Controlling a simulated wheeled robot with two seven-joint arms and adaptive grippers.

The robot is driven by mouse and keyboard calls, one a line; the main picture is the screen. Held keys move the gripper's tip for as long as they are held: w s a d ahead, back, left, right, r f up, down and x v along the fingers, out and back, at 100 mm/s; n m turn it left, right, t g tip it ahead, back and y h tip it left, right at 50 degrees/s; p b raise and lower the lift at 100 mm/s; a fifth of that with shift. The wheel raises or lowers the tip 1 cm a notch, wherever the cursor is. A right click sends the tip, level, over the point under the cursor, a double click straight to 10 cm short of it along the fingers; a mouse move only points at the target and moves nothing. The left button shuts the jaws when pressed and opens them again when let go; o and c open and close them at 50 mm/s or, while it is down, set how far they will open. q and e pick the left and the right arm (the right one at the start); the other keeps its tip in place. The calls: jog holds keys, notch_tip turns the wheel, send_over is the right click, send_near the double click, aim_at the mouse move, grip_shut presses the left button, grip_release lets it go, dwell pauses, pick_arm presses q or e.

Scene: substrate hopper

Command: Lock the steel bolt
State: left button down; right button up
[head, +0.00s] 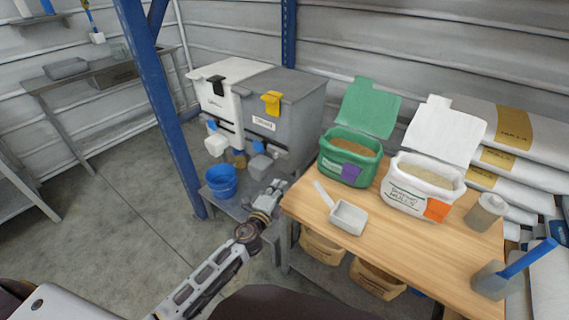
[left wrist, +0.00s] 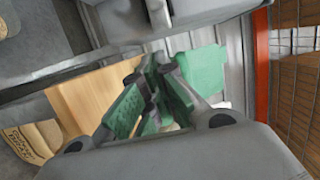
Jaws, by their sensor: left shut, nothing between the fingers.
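I cannot make out the steel bolt for sure in either view. The grey hopper (head: 286,112) has a yellow latch (head: 272,103) at its front top edge, and a white hopper (head: 230,90) with a black latch stands beside it on the left. My left gripper (head: 278,187) is shut and empty, low in front of the grey hopper, between it and the wooden table. Its closed fingers also show in the left wrist view (left wrist: 157,80), apart from the hopper. My right gripper is in neither view.
A blue bucket (head: 221,181) stands on the low shelf left of my gripper. The wooden table (head: 400,245) to the right holds a white scoop (head: 348,218), a green tub (head: 350,158) and a white tub (head: 422,185). A blue post (head: 165,110) rises at the left.

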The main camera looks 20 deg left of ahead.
pick_arm(q)
jog(key=shift+d+r, duration=0.2)
jog(key=shift+r, duration=0.4)
jog(key=shift+w, duration=0.2)
send_near(285, 157)
jog(key=shift+w+d, duration=1.35)
jog(key=shift+d, duration=0.7)
jog(key=w+a, duration=0.2)
jog(key=w, duration=0.1)
jog(key=shift+a, duration=0.2)
jog(key=shift+w+a, duration=0.15)
jog(key=shift+a, duration=0.4)
jog(key=shift+a, duration=0.1)
